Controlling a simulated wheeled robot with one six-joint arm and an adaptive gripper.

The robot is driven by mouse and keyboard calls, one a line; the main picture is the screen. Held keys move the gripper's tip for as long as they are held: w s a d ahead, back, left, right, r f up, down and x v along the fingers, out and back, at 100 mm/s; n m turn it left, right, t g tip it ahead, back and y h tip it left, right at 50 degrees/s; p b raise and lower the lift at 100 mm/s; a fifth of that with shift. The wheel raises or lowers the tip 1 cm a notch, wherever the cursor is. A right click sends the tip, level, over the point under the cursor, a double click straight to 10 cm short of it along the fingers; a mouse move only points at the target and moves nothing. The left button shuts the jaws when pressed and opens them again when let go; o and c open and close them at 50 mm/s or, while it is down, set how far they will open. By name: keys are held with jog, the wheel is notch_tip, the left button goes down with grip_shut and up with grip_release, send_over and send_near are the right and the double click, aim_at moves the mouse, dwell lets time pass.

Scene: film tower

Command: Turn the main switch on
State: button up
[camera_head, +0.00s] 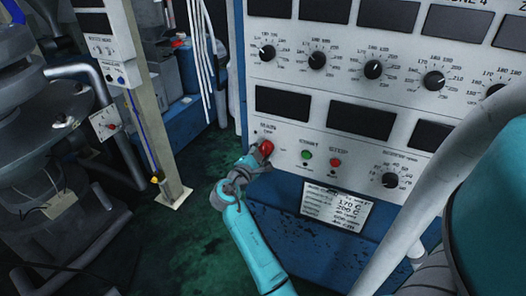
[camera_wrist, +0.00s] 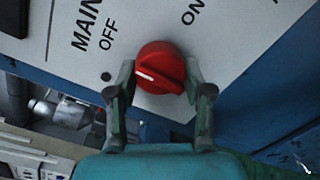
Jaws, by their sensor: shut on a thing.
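The main switch is a round red knob (camera_head: 266,147) at the lower left of the white control panel. In the wrist view the knob (camera_wrist: 158,58) sits below the printed "MAIN", "OFF" and "ON" labels. Its white line points left, towards the dot by "OFF" rather than towards "ON" at the upper right. My gripper (camera_wrist: 160,80) has one finger on each side of the knob and is shut on it. In the head view my gripper (camera_head: 257,156) reaches the knob from the lower left. The fingers hide part of the knob's sides.
A green start button (camera_head: 306,154) and a red stop button (camera_head: 335,163) are right of the switch. A black dial (camera_head: 390,180) is further right. A paper label (camera_head: 335,206) hangs below. A beige post (camera_head: 150,100) stands left, with green floor between.

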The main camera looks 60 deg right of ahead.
jog(key=shift+m, duration=0.3)
jog(key=m, duration=0.3)
jog(key=shift+m, duration=0.4)
jog(key=m, duration=0.4)
jog(key=shift+r+y, duration=0.1)
jog(key=shift+y, duration=0.2)
jog(key=m+t, duration=0.1)
jog(key=m, duration=0.3)
jog(key=shift+s, duration=0.1)
jog(key=shift+m, duration=2.3)
jog(key=shift+s, duration=0.1)
jog(key=o, duration=1.2)
jog(key=shift+r, duration=0.1)
jog(key=shift+c, duration=0.2)
